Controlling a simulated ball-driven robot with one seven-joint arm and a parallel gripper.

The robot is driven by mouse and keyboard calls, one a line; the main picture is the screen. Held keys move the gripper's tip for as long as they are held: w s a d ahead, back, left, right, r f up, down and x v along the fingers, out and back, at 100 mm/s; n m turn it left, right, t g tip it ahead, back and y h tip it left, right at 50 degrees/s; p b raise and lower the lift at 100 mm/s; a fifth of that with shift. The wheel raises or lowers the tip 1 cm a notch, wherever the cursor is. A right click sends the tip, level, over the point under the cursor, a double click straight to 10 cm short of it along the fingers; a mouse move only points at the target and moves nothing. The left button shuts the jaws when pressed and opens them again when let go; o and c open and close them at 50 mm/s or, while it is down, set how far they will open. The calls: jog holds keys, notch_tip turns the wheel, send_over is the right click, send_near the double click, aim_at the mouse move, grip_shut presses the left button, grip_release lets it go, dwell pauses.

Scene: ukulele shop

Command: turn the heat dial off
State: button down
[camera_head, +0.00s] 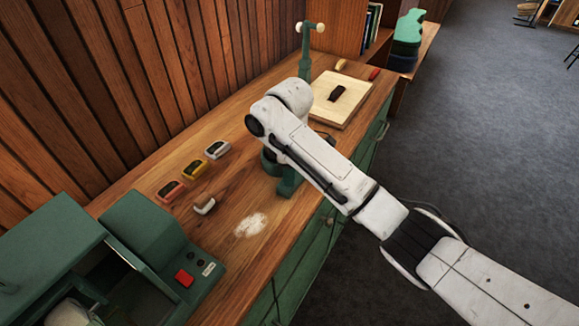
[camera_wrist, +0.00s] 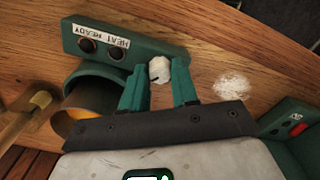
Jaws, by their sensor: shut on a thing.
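The heat dial (camera_wrist: 159,69) is a small white knob with a dark mark, at the end of a green panel (camera_wrist: 150,45) labelled "HEAT READY" in the wrist view. Two dark round parts sit beside the label. My gripper (camera_wrist: 160,78) has its green fingers on either side of the dial and is shut on it. Where the mark points relative to any scale cannot be told. A green cylinder (camera_wrist: 105,78) with an orange inside stands beside the left finger. In the head view my arm hides the dial and gripper.
A green machine (camera_head: 150,235) with a red button (camera_head: 183,278) stands at the workbench's near left. Small tools (camera_head: 194,167) and a pale powder patch (camera_head: 250,225) lie on the wood. A pale board (camera_head: 352,98) lies farther back. Open floor (camera_head: 480,130) is at right.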

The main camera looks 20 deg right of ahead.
jog(key=n+p, duration=0.1)
jog(key=n, duration=0.2)
jog(key=shift+r+n, duration=0.1)
jog(key=shift+n, duration=0.3)
jog(key=shift+n+p, duration=0.35)
jog(key=shift+n, duration=1.55)
jog(key=c, duration=0.9)
grip_release()
jog(key=shift+o, duration=0.2)
notch_tip(320, 180, up, 11)
jog(key=p, duration=0.2)
jog(key=shift+f, duration=0.2)
